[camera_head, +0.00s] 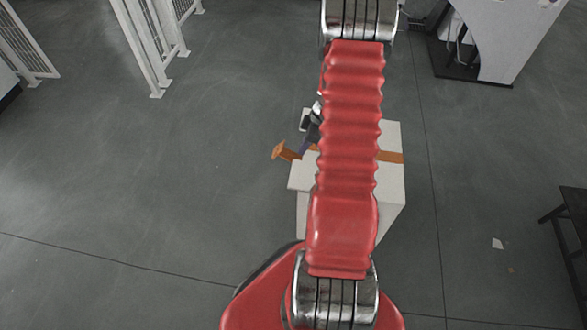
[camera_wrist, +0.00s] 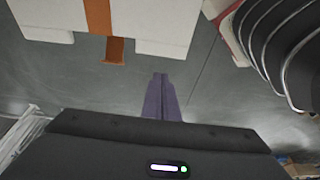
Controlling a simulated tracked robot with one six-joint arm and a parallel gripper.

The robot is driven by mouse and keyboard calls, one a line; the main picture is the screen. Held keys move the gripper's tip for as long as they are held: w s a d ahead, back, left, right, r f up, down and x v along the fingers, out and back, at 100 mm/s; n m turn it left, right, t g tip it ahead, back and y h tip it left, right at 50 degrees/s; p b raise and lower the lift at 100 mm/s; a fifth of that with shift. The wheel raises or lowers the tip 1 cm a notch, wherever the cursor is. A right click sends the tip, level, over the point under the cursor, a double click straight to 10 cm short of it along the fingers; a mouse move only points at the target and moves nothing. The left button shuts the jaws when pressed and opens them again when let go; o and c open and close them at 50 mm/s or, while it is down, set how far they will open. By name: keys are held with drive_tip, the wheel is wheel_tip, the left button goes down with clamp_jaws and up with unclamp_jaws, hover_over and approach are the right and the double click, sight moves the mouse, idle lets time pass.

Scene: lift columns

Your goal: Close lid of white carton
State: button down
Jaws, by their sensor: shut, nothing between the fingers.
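The white carton (camera_head: 391,196) stands on the floor, partly hidden behind my red arm in the head view. A brown-orange tape strip (camera_head: 389,157) runs across its top, and a tape end (camera_head: 290,152) sticks out at the left. The carton's white panels (camera_wrist: 165,22) and hanging tape (camera_wrist: 114,50) show at the top of the wrist view. My gripper (camera_wrist: 160,77) has its purple fingers together and empty, below the carton's edge in that picture. In the head view it is mostly hidden, near the carton's left side. How far the lid is closed is unclear.
White railings (camera_head: 150,45) stand at the upper left. A white-and-black machine (camera_head: 500,40) stands at the upper right, and a dark table (camera_head: 572,220) at the right edge. The grey floor left of the carton is clear.

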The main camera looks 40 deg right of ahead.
hover_over(292, 173)
drive_tip(key=f, duration=1.1)
drive_tip(key=shift+s+d+f, duration=0.35)
drive_tip(key=shift+s, duration=0.05)
drive_tip(key=shift+f, duration=0.9)
drive_tip(key=shift+f, duration=0.1)
